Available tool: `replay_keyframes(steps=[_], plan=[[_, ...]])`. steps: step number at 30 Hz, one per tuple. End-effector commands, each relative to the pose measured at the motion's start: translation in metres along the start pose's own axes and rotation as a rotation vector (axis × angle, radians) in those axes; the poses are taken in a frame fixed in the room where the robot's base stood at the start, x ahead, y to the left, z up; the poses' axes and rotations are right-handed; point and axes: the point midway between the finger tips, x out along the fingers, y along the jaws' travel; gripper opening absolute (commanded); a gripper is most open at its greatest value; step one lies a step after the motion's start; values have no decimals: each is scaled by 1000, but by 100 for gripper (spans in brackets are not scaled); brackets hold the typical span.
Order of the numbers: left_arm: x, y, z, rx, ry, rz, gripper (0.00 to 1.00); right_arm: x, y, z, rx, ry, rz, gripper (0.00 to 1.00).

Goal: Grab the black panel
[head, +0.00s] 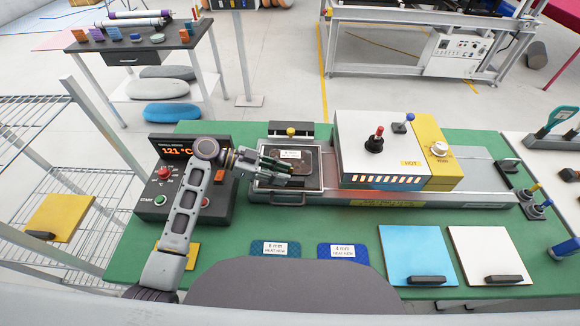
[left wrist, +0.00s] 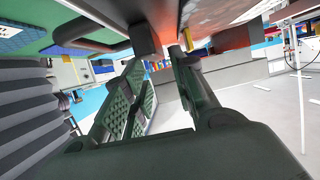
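The black panel (head: 306,167) is a dark flat sheet with a white label, lying in a shallow metal tray (head: 290,189) on the green table. My left gripper (head: 288,170) reaches in from the left over the tray, its fingertips at the panel's left part and hiding some of it. Its fingers are apart in the left wrist view (left wrist: 163,55), with a clear gap and nothing seen held between them. I cannot tell whether a fingertip touches the panel or tray. My right gripper is not in view.
A white and yellow press (head: 385,150) stands right of the tray. A control box (head: 168,195) reading 121 °C stands left. Blue mats (head: 275,250), a light blue board (head: 410,250) and a white board (head: 485,250) lie along the front. A wire rack (head: 40,150) stands at far left.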

Motion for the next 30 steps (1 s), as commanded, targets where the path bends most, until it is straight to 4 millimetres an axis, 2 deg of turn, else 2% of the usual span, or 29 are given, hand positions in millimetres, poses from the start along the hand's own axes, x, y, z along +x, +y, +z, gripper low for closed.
replay_keyframes(steps=[17, 30], plan=[[9, 1, -1, -1, 1, 1, 27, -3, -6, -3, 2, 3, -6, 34], [49, 2, -4, -2, 1, 1, 27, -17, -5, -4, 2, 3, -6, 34]])
